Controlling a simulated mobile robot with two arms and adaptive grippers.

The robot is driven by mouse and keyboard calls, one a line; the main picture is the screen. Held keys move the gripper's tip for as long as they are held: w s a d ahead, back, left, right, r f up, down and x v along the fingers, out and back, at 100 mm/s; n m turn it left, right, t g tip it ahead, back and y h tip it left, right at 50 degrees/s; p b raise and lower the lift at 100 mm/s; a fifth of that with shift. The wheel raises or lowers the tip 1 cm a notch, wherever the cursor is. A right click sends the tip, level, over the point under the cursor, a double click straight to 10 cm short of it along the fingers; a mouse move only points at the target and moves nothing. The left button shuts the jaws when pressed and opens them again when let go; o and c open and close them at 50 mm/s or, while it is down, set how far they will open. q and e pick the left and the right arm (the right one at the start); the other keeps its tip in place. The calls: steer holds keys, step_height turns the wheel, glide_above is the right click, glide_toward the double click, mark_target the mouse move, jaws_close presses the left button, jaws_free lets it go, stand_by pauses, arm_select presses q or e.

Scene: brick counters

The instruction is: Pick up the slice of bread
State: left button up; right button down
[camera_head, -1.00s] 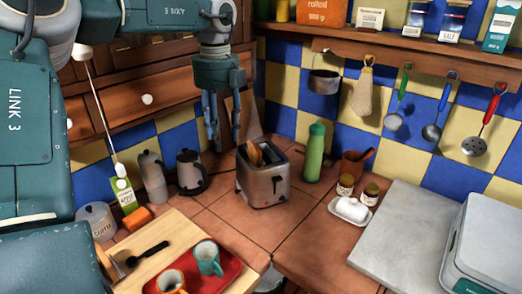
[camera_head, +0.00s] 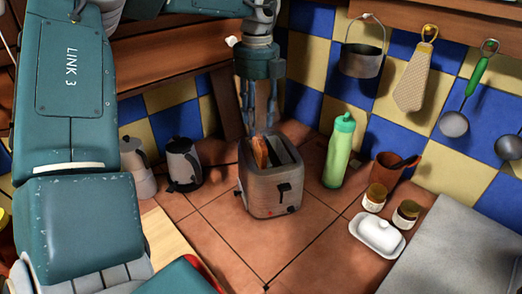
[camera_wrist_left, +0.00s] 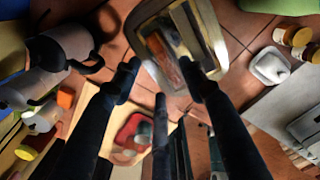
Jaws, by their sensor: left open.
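A slice of bread (camera_head: 261,152) stands upright in the left slot of the metal toaster (camera_head: 273,196), its brown top edge above the rim. The other slot looks empty. My left gripper (camera_head: 261,112) points down just above and behind the bread, open; its fingers overlap the toaster's top edge in the head view, and I cannot tell whether they touch. In the left wrist view the open fingers (camera_wrist_left: 160,72) reach toward the toaster (camera_wrist_left: 216,35), with the brownish slice (camera_wrist_left: 158,48) near the gap between them. My right gripper is not in view.
A green bottle (camera_head: 338,150) stands right of the toaster, with a butter dish (camera_head: 377,236) and small jars in front. A dark kettle (camera_head: 182,163) stands to the left. Utensils hang on the tiled wall behind. Tiles in front of the toaster are clear.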

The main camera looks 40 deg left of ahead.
mark_target(258, 137)
arm_select(q)
steer(key=f, duration=0.2)
steer(key=f+p, duration=0.1)
steer(key=f, duration=0.1)
steer(key=f+p, duration=0.1)
steer(key=f, duration=0.1)
steer(key=shift+d, duration=0.4)
steer(key=shift+a+f, duration=0.1)
steer(key=shift+f, duration=0.4)
steer(key=c, duration=0.8)
jaws_close()
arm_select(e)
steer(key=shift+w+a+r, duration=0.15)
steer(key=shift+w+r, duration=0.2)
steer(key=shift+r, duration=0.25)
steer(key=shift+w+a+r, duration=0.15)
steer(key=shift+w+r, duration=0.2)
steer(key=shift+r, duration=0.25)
